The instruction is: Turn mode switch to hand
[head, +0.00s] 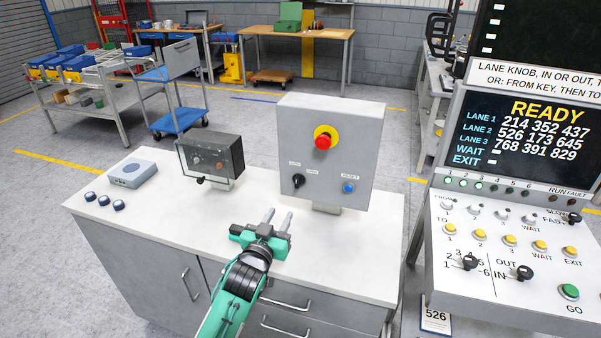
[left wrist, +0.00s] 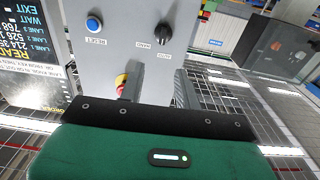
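The mode switch (head: 298,180) is a small black knob at the lower left of the front of a grey control box (head: 333,120). In the left wrist view the mode switch (left wrist: 163,33) appears upside down, with HAND and AUTO labels beside it. I cannot tell for sure which label it points at. My left gripper (head: 278,218) is in front of and below the box, with its two fingers apart and nothing between them. It is not touching the knob. In the left wrist view its fingers (left wrist: 158,88) frame empty space. My right gripper is not in view.
A blue reset button (head: 348,187) is right of the switch; a red emergency stop (head: 323,141) on yellow is above. A dark box (head: 211,156) with its own lever stands left on the white bench (head: 180,215). A console (head: 515,240) stands at the right.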

